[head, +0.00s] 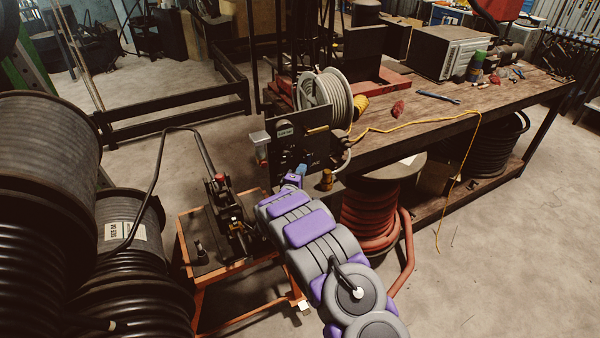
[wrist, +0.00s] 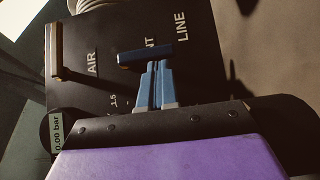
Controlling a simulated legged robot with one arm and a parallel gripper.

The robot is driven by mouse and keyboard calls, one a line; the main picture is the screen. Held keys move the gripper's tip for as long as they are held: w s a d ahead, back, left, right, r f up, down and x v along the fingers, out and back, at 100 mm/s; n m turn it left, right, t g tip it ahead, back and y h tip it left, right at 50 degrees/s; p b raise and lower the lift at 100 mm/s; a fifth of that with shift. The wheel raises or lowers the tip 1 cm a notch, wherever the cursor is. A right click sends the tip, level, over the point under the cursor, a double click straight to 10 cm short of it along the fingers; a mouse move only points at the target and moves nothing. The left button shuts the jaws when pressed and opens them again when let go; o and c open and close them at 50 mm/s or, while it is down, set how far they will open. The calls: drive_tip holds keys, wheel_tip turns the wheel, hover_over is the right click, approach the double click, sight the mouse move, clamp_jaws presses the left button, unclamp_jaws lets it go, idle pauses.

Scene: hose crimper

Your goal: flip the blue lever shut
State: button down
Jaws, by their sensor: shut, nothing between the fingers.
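The blue lever (wrist: 146,53) shows in the wrist view as a dark blue bar lying across the picture, in front of a black panel (wrist: 205,75). My gripper (wrist: 154,66) is shut and empty. Its two blue-grey fingers are side by side, with their tips at the lower edge of the lever. I cannot tell whether they touch it. The lever partly covers lettering on the panel. In the head view, the panel (head: 284,131) stands beyond the end of my arm, and the lever is too small to make out there.
A tan-edged handle (wrist: 54,50) stands at the panel's left in the wrist view. A hose reel (head: 328,98) sits behind the panel on the workbench (head: 430,128). An orange-framed cart (head: 188,242) stands left of my arm, with large hose spools (head: 45,180) further left.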

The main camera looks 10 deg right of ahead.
drive_tip(key=shift+d+p, duration=0.1)
drive_tip(key=shift+p, duration=0.4)
drive_tip(key=shift+d+f+p, duration=0.1)
drive_tip(key=shift+p, duration=0.2)
drive_tip(key=shift+f, duration=0.2)
drive_tip(key=shift+d, duration=0.1)
drive_tip(key=shift+s+a+r, duration=0.1)
drive_tip(key=shift+s+a, duration=0.25)
drive_tip(key=shift+s, duration=0.1)
drive_tip(key=p+v, duration=0.2)
drive_tip(key=v, duration=1.4)
drive_tip(key=shift+a, duration=0.1)
